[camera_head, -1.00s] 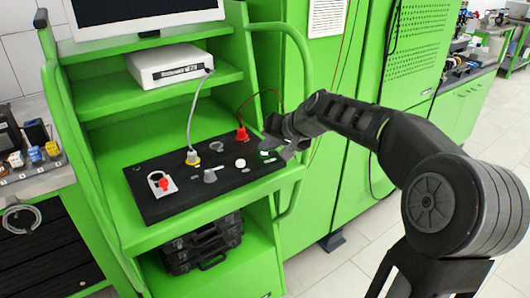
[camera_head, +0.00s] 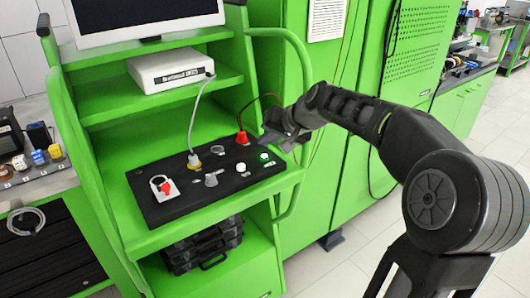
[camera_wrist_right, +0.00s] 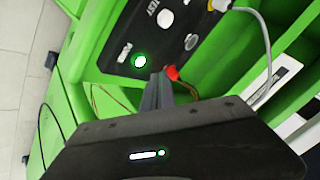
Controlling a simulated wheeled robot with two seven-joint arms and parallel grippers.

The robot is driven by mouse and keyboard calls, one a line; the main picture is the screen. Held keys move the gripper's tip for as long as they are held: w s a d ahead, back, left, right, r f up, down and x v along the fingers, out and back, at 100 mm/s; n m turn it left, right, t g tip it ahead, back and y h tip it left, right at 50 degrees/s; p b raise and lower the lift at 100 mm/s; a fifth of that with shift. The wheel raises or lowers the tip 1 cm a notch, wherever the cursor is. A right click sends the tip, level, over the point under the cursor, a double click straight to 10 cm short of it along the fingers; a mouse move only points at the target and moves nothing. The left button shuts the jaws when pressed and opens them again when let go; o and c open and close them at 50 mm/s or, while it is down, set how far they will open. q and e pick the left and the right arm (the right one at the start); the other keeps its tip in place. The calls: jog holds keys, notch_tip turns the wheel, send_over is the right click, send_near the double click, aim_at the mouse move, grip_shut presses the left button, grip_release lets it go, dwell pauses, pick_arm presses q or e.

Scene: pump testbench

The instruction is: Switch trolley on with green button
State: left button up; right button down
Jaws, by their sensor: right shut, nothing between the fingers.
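The green button (camera_head: 264,156) is at the right end of the black control panel (camera_head: 182,209) on the trolley (camera_head: 122,238). It glows green, and in the right wrist view it glows (camera_wrist_right: 140,61) beside the word POWER. My right gripper (camera_head: 287,143) is shut and empty, just above and behind the button and apart from it. Its fingers (camera_wrist_right: 160,78) also show in the right wrist view, with the button to their upper left. My left gripper is not in view.
A white TEST button (camera_head: 241,167), a grey knob (camera_head: 211,180) and a red switch (camera_head: 165,187) share the panel. A red plug (camera_head: 241,137) with a cable stands close to my right gripper. A grey cable rises from a yellow-based plug (camera_head: 194,163).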

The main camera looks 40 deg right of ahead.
aim_at(267, 158)
notch_tip(267, 158, up, 4)
jog(key=shift+r+p, duration=0.1)
jog(key=shift+p, duration=1.15)
